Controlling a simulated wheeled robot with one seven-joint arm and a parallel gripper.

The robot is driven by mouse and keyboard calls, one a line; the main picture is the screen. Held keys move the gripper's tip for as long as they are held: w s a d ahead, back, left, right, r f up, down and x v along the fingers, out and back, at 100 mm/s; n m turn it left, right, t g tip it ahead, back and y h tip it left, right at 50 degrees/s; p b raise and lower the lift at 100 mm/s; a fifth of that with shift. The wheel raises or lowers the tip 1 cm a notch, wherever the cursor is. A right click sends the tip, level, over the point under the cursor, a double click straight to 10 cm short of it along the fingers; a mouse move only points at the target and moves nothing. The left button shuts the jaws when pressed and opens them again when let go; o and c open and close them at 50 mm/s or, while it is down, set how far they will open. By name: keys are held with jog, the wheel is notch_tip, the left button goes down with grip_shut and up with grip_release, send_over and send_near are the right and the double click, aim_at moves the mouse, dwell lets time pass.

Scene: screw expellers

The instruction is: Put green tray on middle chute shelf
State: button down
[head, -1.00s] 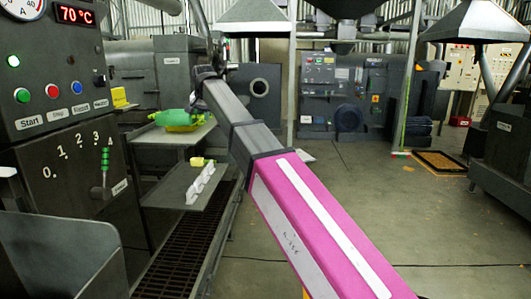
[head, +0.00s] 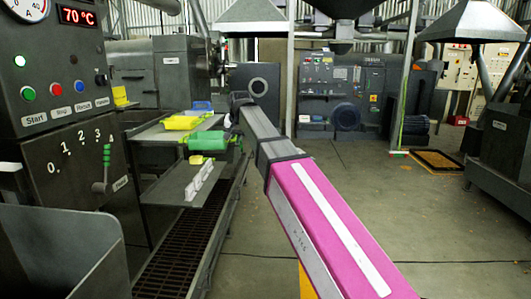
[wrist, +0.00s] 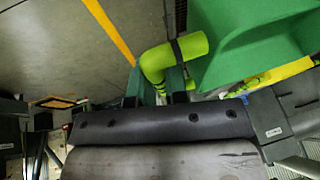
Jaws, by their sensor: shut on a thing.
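The green tray (head: 207,141) hangs beside the right edge of the upper chute shelf (head: 150,135), with a small lime part showing below it. In the wrist view the tray (wrist: 245,50) fills the upper right, with its lime curved handle (wrist: 192,46). My gripper (wrist: 163,78) is shut on this handle; in the head view it is mostly hidden behind the tray and my arm. A lower grey shelf (head: 168,192) sits below and nearer, with a row of pale pieces (head: 199,181) along it. I cannot tell which shelf is the middle one.
A yellow tray (head: 182,122) and a blue item (head: 202,106) are on the upper shelf. A control panel (head: 65,85) with a lever stands close on the left. A floor grating (head: 178,265) runs below the shelves. The floor to the right is open.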

jog(key=s+d+f, duration=0.1)
jog(key=d+f, duration=0.6)
jog(key=d, duration=0.3)
jog(key=s+d+f, duration=0.2)
jog(key=d+f, duration=0.5)
jog(key=d, duration=0.3)
jog(key=s+d+f+n, duration=0.1)
jog(key=d+f, duration=0.7)
jog(key=d, duration=0.3)
jog(key=shift+s, duration=0.2)
